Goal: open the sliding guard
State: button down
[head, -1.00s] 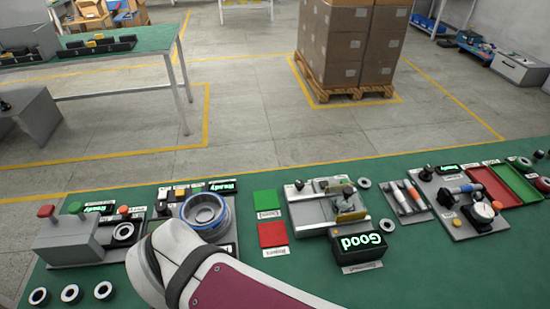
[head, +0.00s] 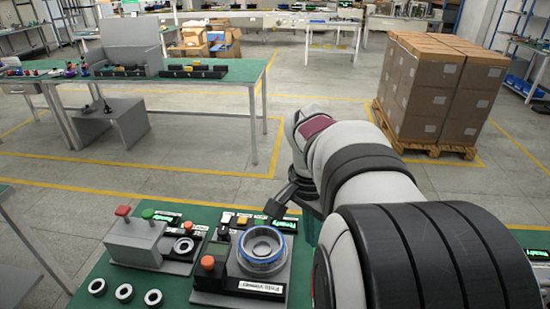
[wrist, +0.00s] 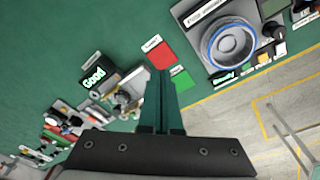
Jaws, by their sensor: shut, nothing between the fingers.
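No part clearly shows as the sliding guard. In the head view, a grey box station (head: 136,242) with a red button stands at the left of the green bench. A round station with a blue ring (head: 261,250) stands to its right and also shows at the top of the wrist view (wrist: 229,44). My gripper (wrist: 160,74) is shut and empty in the wrist view, its teal fingers together above the bench. The fingers partly cover a grey fixture (wrist: 127,99) beside the "Good" display (wrist: 96,76). In the head view my arm hides the right of the bench.
A red card (wrist: 160,54) and a green card (wrist: 181,79) lie by the fingers in the wrist view. Several rings (head: 124,292) lie at the bench's front left. Stacked boxes (head: 432,88) stand on a pallet beyond the bench.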

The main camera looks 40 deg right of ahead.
jog(key=s+d+f+m+g, duration=0.15)
jog(key=s+d+m, duration=0.3)
jog(key=d, duration=0.45)
jog(key=s+d+f+m+h, duration=0.1)
jog(key=s+d+f+m, duration=0.3)
jog(key=d, duration=0.6)
jog(key=s+d+r+m+g, duration=0.1)
jog(key=s+d+m, duration=0.2)
jog(key=s+d, duration=0.45)
jog(key=f, duration=0.3)
jog(key=d+f, duration=0.1)
jog(key=f, duration=0.2)
jog(key=w+d+f, duration=0.1)
jog(key=f, duration=0.3)
jog(key=shift+f, duration=0.1)
jog(key=shift+w+a+f, duration=0.1)
jog(key=shift+w+a, duration=0.2)
jog(key=shift+w, duration=0.1)
jog(key=w+a, duration=0.6)
